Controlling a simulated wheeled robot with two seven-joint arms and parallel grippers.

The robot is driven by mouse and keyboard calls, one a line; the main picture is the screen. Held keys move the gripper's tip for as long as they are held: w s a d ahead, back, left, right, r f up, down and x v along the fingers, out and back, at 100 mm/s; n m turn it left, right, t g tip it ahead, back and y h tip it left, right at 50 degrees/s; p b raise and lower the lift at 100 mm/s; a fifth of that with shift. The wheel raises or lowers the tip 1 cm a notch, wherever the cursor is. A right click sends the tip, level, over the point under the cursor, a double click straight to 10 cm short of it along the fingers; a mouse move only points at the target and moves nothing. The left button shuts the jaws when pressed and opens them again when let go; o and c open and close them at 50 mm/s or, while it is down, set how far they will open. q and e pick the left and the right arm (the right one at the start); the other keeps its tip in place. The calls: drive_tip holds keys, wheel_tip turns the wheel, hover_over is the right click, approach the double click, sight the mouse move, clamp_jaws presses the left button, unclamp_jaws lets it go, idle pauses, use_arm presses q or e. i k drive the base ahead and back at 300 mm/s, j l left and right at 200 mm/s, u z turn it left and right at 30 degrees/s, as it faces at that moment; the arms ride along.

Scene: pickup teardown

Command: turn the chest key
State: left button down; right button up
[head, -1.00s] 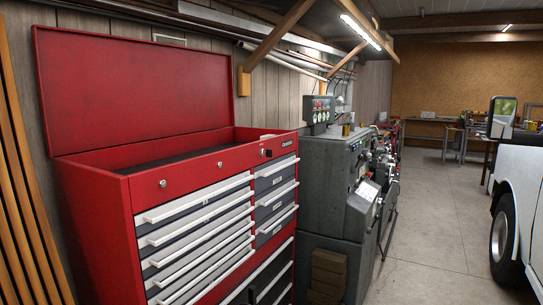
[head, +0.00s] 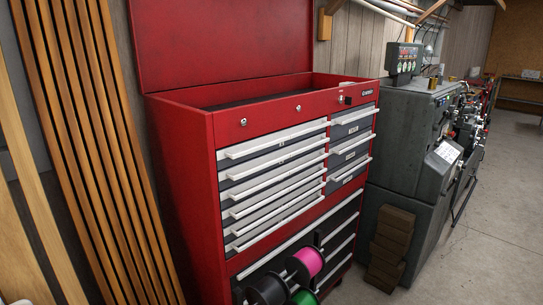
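The red tool chest (head: 188,128) stands against the wall with its lid (head: 225,40) raised. Round silver locks sit on its upper front band, one at the left (head: 243,122) and one near the middle (head: 298,107). A small dark fitting (head: 348,100) shows on the band's right part, beside another small silver spot; I cannot tell whether it is a key. The drawers with pale handles (head: 275,147) look shut.
Wooden slats (head: 85,130) lean at the left. Black, pink (head: 308,262) and green (head: 304,297) spools show low before the chest. A grey lathe-like machine (head: 405,140) stands to its right, with brown blocks (head: 391,247) by its base. Floor at right (head: 490,235) is clear.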

sight(348, 100)
drive_tip(key=i+l+z, duration=0.1)
drive_tip(key=l, duration=0.35)
drive_tip(key=i+l+z, duration=0.15)
drive_tip(key=l, duration=0.3)
drive_tip(key=i+l+z, duration=0.1)
drive_tip(key=l, duration=0.3)
drive_tip(key=i+l+z, duration=0.15)
drive_tip(key=l, duration=0.25)
drive_tip(key=i+l+z, duration=0.1)
drive_tip(key=i+l, duration=0.2)
drive_tip(key=i+l+z, duration=0.15)
drive_tip(key=l, duration=0.3)
drive_tip(key=i, duration=0.05)
